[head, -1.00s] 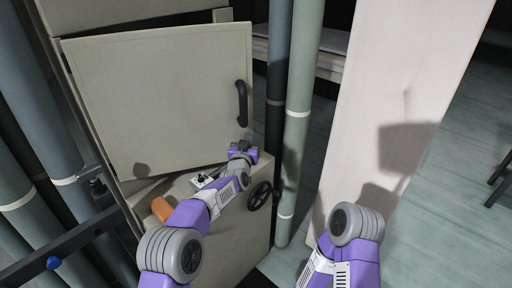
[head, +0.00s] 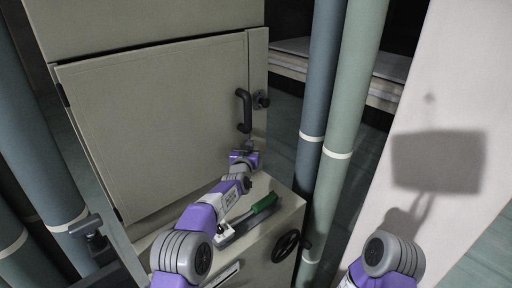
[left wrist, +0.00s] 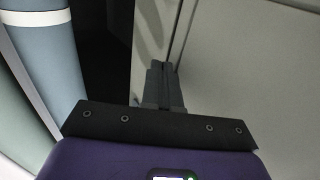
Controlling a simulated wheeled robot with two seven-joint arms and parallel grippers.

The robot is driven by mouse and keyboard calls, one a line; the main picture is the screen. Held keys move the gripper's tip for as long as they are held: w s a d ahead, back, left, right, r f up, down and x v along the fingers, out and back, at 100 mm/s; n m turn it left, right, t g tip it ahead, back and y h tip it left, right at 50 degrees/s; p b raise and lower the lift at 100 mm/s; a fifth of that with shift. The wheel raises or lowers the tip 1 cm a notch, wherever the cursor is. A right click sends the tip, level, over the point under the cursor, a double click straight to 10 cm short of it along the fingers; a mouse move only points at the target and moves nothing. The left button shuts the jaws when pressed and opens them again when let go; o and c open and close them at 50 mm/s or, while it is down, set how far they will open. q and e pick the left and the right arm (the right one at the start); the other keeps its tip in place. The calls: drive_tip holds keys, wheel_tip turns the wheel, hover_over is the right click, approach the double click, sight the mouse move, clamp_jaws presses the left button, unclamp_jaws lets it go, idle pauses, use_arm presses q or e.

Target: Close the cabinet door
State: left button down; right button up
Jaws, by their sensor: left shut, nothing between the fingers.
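The grey cabinet door (head: 160,120) sits in the cabinet front and looks flush or nearly flush with the frame (head: 257,60). A dark line shows along its top edge. Its black bar handle (head: 243,111) is near the right edge, beside a dark knob (head: 262,100) on the frame. My left gripper (head: 249,147) is just below the handle, at the door's lower right edge. In the left wrist view its fingers (left wrist: 163,84) are shut and empty beside the seam between frame and door (left wrist: 240,70); I cannot tell if they touch. My right gripper is out of view.
Below the door, a ledge (head: 291,200) holds a green-handled tool (head: 264,202). A black handwheel (head: 286,246) is on its front. Blue-grey and green vertical pipes (head: 345,110) stand close on the right, more pipes (head: 40,130) on the left. A pale panel (head: 450,90) stands farther right.

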use_arm(q)
drive_tip(key=s+d, duration=0.9)
drive_tip(key=s, duration=0.1)
drive_tip(key=shift+s+p, duration=0.3)
drive_tip(key=shift+p, duration=0.15)
